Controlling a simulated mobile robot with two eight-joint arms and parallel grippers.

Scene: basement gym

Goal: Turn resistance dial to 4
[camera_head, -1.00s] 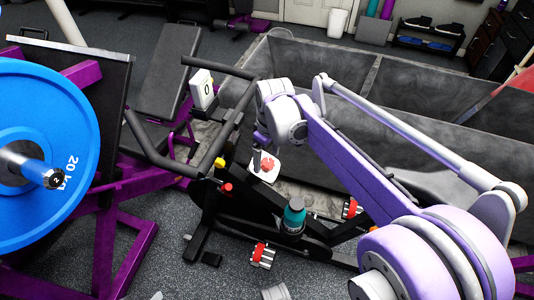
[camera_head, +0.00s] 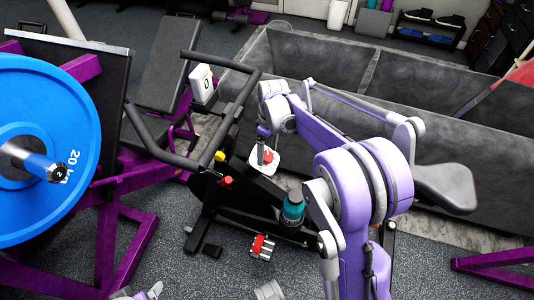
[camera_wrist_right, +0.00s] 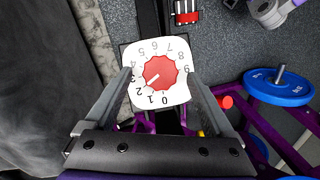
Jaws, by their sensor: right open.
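The resistance dial is a red knob (camera_wrist_right: 160,72) on a white numbered plate (camera_wrist_right: 178,92), on the black exercise bike (camera_head: 228,200). In the right wrist view its white pointer line points at about 2. The 4 is at the plate's left edge. My right gripper (camera_wrist_right: 160,78) is open, with one finger on each side of the dial. I cannot tell whether the fingers touch it. In the head view the knob (camera_head: 268,157) shows beside the gripper, partly hidden by it.
A teal bottle (camera_head: 293,206) stands on the bike near my right arm. The handlebars (camera_head: 150,150) and a white display (camera_head: 204,85) are to the left. A blue weight plate (camera_head: 70,110) is at far left. A grey-walled enclosure (camera_head: 320,85) lies behind.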

